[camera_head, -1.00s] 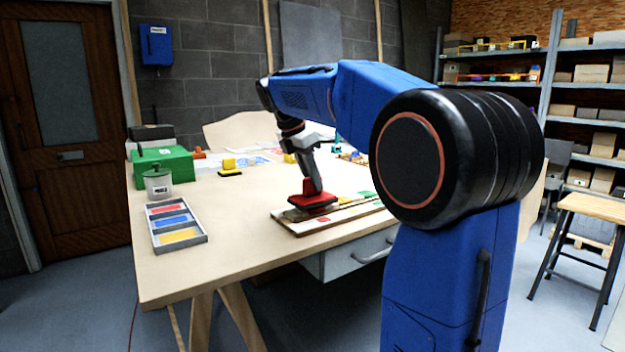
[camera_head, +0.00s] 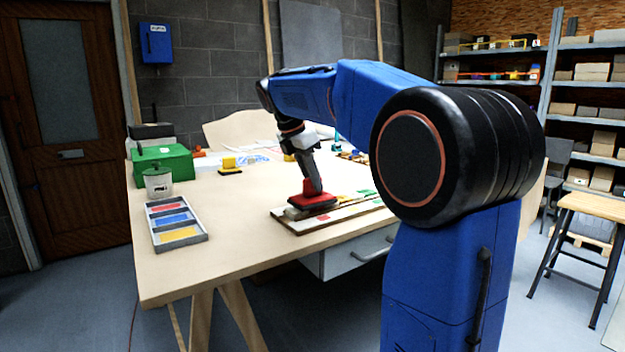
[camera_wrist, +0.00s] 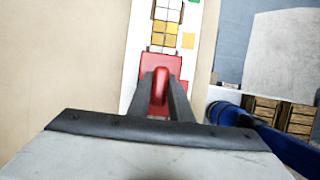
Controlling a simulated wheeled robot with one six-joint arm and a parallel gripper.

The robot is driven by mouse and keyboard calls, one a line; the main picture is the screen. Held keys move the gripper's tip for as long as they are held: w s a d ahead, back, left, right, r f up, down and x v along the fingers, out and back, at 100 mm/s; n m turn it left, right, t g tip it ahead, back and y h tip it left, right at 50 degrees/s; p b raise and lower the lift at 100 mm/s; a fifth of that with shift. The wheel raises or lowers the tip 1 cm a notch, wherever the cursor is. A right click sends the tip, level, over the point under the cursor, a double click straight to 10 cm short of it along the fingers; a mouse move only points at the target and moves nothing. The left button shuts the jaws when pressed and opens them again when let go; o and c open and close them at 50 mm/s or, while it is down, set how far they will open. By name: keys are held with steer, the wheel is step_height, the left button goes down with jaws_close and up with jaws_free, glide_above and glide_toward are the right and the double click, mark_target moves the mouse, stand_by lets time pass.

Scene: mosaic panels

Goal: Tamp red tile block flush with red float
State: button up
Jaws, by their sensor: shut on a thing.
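My gripper (camera_head: 313,183) is shut on the red float (camera_head: 314,200) by its red grip. The float is over the near left end of the mosaic panel (camera_head: 345,213) on the table. In the wrist view the float (camera_wrist: 172,62) lies between my fingers (camera_wrist: 160,92), over the white panel (camera_wrist: 129,75). Yellow tiles (camera_wrist: 165,34) and white tiles show just beyond it. A red patch shows at the float's right edge (camera_wrist: 184,87). What lies under the float is hidden, and I cannot tell whether it touches the panel.
A grey tray (camera_head: 177,223) with red, blue and yellow sections is at the table's left. A tin (camera_head: 158,182) and a green box (camera_head: 163,163) stand behind it. A yellow float (camera_head: 230,166) sits farther back. The front left tabletop is clear.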

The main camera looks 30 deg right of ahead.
steer(key=shift+f, duration=0.6)
stand_by(1.6)
steer(key=shift+r, duration=0.15)
steer(key=shift+r, duration=3.5)
steer(key=shift+d, duration=0.1)
